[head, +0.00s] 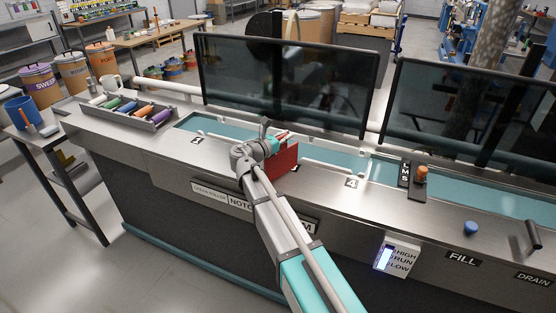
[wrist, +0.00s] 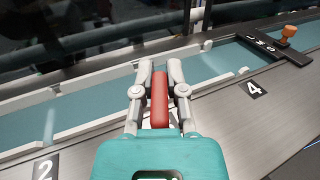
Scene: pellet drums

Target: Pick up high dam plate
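A red plate (head: 286,161) stands upright at the front edge of the water channel, between the labels 2 and 4. In the wrist view the red plate (wrist: 160,100) shows nearly edge-on between the two grey fingers. My gripper (head: 270,143) is over this spot. In the wrist view my gripper (wrist: 160,76) has one finger against each side of the plate, with no clear gap. The plate's lower edge is partly hidden, so I cannot tell whether it touches the bench. No height marking is readable on it.
A grey tray (head: 164,125) of coloured cylinders lies on the bench's left end. Dark screens (head: 286,82) stand behind the channel. At right are an L-M-S block with an orange knob (head: 421,174), a blue knob (head: 470,228) and a HIGH-RUN-LOW gauge (head: 398,256).

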